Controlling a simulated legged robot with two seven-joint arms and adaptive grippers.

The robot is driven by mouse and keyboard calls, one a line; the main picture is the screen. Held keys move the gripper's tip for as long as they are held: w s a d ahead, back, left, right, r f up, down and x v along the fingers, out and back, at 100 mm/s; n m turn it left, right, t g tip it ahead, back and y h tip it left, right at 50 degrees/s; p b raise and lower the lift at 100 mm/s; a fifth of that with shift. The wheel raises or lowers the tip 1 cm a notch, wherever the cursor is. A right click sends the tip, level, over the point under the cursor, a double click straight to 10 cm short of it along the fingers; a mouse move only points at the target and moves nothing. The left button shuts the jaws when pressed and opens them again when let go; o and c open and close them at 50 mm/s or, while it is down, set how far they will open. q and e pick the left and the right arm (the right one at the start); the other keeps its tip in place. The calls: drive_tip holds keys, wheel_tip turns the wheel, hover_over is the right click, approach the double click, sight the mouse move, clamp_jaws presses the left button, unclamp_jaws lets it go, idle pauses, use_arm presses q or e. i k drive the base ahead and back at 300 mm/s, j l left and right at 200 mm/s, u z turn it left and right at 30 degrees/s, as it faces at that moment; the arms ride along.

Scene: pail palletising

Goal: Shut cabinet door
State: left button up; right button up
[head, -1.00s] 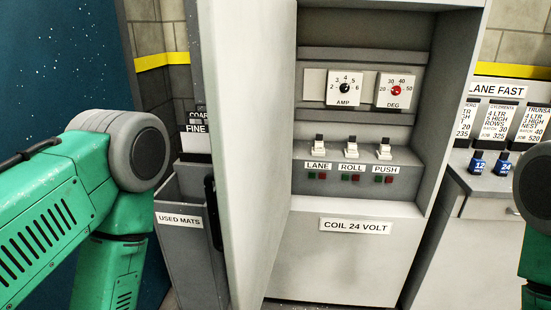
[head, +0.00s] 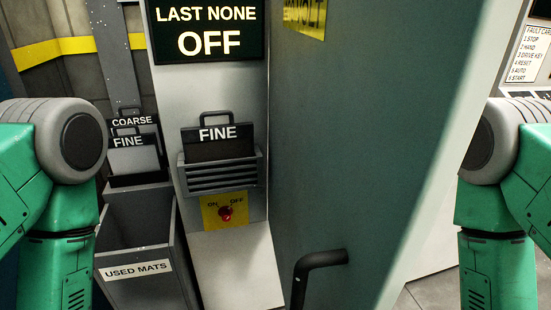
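The cabinet door (head: 365,140) stands open in the head view, and I see its grey-green outer face close up. Its pale edge runs down the right side of the panel. A black bar handle (head: 320,259) sticks out low on this face, partly cut off by the bottom of the picture. A yellow sign (head: 304,18) ending in "VOLT" is at the top. The cabinet's inside is hidden behind the door. Only links of my two green arms show at the left and right edges. Neither gripper is in view.
Left of the door is a grey unit with an "OFF" board (head: 210,30), a "FINE" holder (head: 218,145) and a red knob on a yellow plate (head: 226,211). Bare floor (head: 430,292) shows at lower right.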

sight(377, 108)
drive_tip(key=i, duration=0.15)
drive_tip(key=k+z, duration=0.15)
drive_tip(key=z, duration=0.25)
drive_tip(key=k+z, duration=0.15)
drive_tip(key=z, duration=0.25)
drive_tip(key=k+z, duration=0.2)
drive_tip(key=z, duration=0.2)
